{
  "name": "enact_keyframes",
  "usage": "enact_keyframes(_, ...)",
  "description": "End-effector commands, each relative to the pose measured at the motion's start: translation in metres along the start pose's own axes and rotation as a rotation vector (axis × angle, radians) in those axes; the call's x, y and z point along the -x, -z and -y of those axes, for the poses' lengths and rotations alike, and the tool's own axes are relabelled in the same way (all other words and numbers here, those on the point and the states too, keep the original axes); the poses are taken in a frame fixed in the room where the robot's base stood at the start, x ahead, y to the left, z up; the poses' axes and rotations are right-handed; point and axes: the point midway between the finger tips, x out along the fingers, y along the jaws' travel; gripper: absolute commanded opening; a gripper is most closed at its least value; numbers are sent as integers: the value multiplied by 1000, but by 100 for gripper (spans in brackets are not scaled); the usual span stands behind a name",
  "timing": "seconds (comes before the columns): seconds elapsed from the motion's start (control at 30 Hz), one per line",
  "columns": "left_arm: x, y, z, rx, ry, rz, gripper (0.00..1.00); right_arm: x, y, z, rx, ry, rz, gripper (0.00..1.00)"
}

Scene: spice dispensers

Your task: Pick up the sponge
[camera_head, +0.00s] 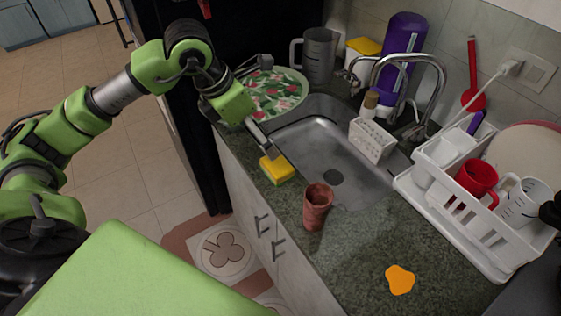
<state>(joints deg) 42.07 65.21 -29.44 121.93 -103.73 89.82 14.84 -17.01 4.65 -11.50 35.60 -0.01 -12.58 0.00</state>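A yellow sponge (277,171) lies on the dark green counter, near its front edge and left of the sink. My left gripper (266,148) reaches down from the upper left, and its tip is right at the sponge's top and back side. A grey finger shows, but the view does not make clear whether the fingers are apart or closed on the sponge. The sponge appears to rest on the counter. My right gripper is not seen.
A reddish-brown cup (317,207) stands right of the sponge. The sink (340,150) is behind, with a faucet (437,80) and white holder (371,140). A floral plate (275,93) lies at the back left. A dish rack (450,222) and orange patch (400,279) are right.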

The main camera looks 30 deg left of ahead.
Motion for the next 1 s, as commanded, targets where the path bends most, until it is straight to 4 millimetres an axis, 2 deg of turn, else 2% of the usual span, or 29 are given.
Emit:
enact_keyframes(0.07,-6,3,-4,3,-13,-14,78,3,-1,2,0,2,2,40)
enact_keyframes(0.4,-69,3,-3,3,-9,-13,78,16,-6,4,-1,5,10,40)
enact_keyframes(0.67,-88,3,-1,1,-9,-12,78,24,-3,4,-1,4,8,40)
enact_keyframes(0.83,-112,4,6,2,-8,-14,78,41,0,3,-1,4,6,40)
enact_keyframes(1.0,-132,5,4,1,-9,-12,78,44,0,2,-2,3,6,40)
